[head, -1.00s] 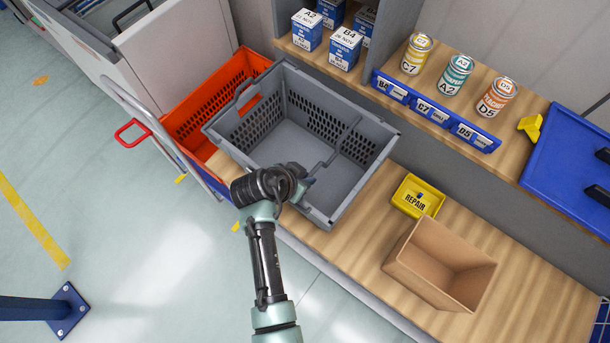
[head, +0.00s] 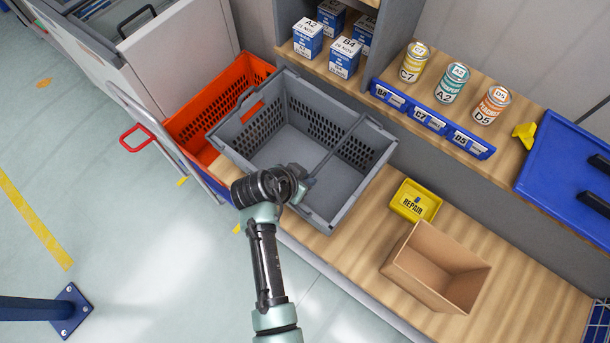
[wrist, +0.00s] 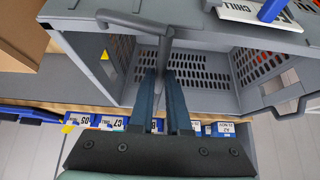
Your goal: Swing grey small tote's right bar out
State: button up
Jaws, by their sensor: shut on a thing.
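The grey small tote (head: 287,150) stands open and empty on the wooden shelf in the head view. Its right bar (head: 338,147) is a thin dark grey rod that slants across the tote's open top from the far rim toward my gripper. In the wrist view the bar (wrist: 135,24) has a bent end and runs down between my fingers. My gripper (wrist: 162,78) is shut on the bar near this bend. In the head view my gripper (head: 305,182) is at the tote's near rim, and my wrist hides its fingertips and part of that rim.
An orange tote (head: 205,110) stands close to the left of the grey one. A yellow REPAIR bin (head: 415,201) and an open cardboard box (head: 437,268) are to the right. Cans and a blue label rail (head: 432,122) are on the shelf behind. The floor at left is mostly clear.

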jog(key=shift+s+d+r, duration=0.15)
jog(key=shift+d+r, duration=0.05)
jog(key=shift+r, duration=0.25)
jog(key=shift+s+d+r+p, duration=0.5)
jog(key=shift+r+p, duration=0.25)
jog(key=shift+p, duration=0.4)
jog(key=shift+d, duration=0.1)
jog(key=shift+s+d+r+p, duration=0.55)
jog(key=shift+d+r+p, duration=0.15)
jog(key=shift+p, duration=0.3)
jog(key=shift+d+f, duration=0.1)
jog(key=shift+d, duration=0.05)
